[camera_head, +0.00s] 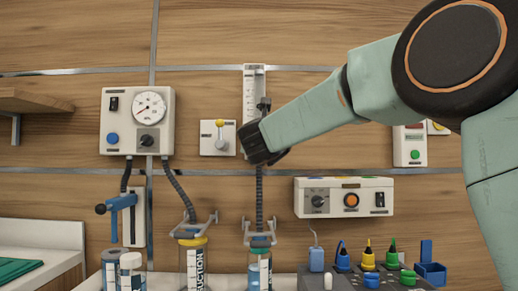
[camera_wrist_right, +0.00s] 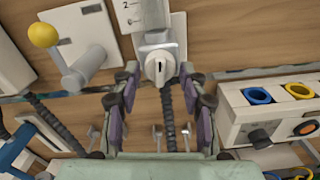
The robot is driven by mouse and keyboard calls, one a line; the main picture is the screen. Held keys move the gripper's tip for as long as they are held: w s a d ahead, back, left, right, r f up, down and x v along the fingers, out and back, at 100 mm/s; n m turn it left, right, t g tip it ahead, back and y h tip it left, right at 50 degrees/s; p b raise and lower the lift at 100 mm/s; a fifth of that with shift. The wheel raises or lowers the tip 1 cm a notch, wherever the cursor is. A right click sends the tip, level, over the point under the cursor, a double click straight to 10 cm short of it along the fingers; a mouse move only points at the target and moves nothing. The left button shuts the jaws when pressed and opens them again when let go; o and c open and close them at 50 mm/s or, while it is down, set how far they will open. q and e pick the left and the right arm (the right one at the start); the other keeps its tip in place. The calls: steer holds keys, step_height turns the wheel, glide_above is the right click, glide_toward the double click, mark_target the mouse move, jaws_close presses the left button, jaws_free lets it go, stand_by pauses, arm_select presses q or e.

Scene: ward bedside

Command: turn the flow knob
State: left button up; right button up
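The flow knob (camera_wrist_right: 160,66) is a round white knob with a short black mark, at the lower end of the flowmeter (camera_wrist_right: 143,14) in the right wrist view. The flowmeter is a clear scaled tube on a white back plate, and it also shows in the head view (camera_head: 254,82). My right gripper (camera_wrist_right: 158,82) is open, with one finger on each side of the knob in the picture; I cannot tell whether they touch it. In the head view my right gripper (camera_head: 258,141) hides the knob. My left gripper is not in view.
Left of the flowmeter is a yellow-balled lever (camera_head: 219,124) on a white plate. A gauge box (camera_head: 137,120) hangs further left. A white control box (camera_head: 344,197) is at lower right. A hose (camera_head: 259,200) runs down to a suction jar (camera_head: 260,268).

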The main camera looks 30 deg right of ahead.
steer(key=shift+o, duration=0.8)
steer(key=shift+f, duration=0.15)
step_height(320, 180, up, 10)
stand_by(0.6)
